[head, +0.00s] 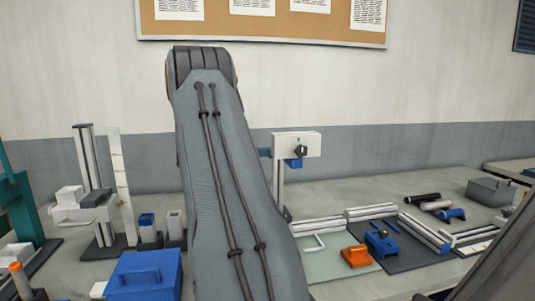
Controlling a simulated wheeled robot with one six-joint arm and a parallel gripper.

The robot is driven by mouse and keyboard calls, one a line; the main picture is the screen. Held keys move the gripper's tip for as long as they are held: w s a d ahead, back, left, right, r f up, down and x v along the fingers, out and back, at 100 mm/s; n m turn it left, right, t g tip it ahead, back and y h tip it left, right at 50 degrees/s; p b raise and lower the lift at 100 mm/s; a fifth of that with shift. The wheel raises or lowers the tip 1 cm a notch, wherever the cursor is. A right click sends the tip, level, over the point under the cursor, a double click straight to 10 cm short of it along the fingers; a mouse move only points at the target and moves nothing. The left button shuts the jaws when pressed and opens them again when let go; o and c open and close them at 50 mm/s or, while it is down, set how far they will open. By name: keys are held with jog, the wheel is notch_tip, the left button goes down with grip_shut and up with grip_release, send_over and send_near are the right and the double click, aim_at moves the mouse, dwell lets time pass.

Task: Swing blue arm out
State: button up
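A white block on a post (308,143) stands on the bench just right of my large grey arm link. It has a dark knob on its front. A small blue piece (293,163) sits under the block, and another bit of blue (264,152) shows at its left, partly hidden behind my arm link. I cannot tell whether these blue parts are one arm, or how far it is swung. My gripper is not in view.
A blue box with a handle (145,276) and a white stand (98,205) are at left. Orange (357,256) and blue (382,243) blocks lie on mats at right. Dark, white and blue cylinders (436,205) and a grey box (491,191) lie further right. My arm link hides the bench's middle.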

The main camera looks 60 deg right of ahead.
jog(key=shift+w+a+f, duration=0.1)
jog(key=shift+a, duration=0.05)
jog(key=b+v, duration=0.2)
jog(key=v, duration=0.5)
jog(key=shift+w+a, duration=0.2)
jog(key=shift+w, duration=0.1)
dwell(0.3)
